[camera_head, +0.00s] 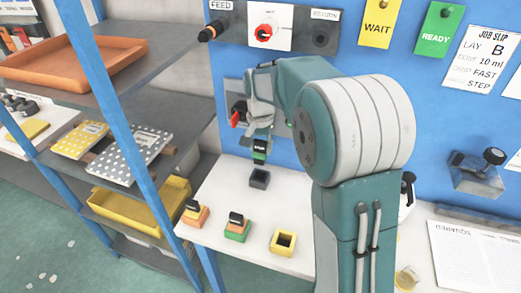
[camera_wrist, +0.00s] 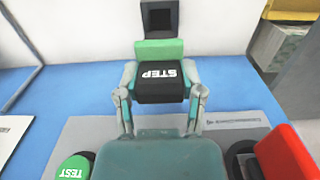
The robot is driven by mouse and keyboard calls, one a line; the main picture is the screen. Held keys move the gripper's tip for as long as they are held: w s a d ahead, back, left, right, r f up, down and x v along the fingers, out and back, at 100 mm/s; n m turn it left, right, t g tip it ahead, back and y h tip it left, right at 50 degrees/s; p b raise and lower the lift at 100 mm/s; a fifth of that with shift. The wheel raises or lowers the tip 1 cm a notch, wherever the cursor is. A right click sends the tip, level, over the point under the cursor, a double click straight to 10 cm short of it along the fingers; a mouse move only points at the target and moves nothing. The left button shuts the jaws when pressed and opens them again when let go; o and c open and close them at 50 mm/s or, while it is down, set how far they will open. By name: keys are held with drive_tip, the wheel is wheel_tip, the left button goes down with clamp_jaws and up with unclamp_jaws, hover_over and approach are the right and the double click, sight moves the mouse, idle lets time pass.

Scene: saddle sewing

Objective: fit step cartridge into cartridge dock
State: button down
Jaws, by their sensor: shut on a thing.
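The step cartridge (camera_head: 260,155) has a black body lettered STEP and a green end. In the wrist view the cartridge (camera_wrist: 160,84) sits between the two fingers of my gripper (camera_wrist: 161,98), which is shut on its black part. In the head view my gripper (camera_head: 260,138) holds it upright, green end down. A dark, square, open-topped dock (camera_head: 260,180) stands on the white table just below it. The dock (camera_wrist: 159,8) also shows beyond the green end in the wrist view. The cartridge looks apart from the dock in the head view.
An orange holder (camera_head: 195,219) and a green holder (camera_head: 237,236) carry black-topped pieces; a yellow holder (camera_head: 283,243) looks empty. A red lever (camera_wrist: 288,153) and a green TEST button (camera_wrist: 72,170) flank my gripper. A shelf rack (camera_head: 150,115) stands left.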

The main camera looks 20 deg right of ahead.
sight(259, 141)
drive_tip(key=shift+a+f, duration=0.2)
drive_tip(key=shift+f, duration=1.05)
drive_tip(key=shift+d+f, duration=0.1)
drive_tip(key=shift+f, duration=1.15)
drive_tip(key=shift+f, duration=1.95)
drive_tip(key=shift+c, duration=0.7)
unclamp_jaws()
wheel_tip(259, 141, up, 12)
drive_tip(key=shift+f, duration=0.2)
drive_tip(key=shift+r, duration=0.15)
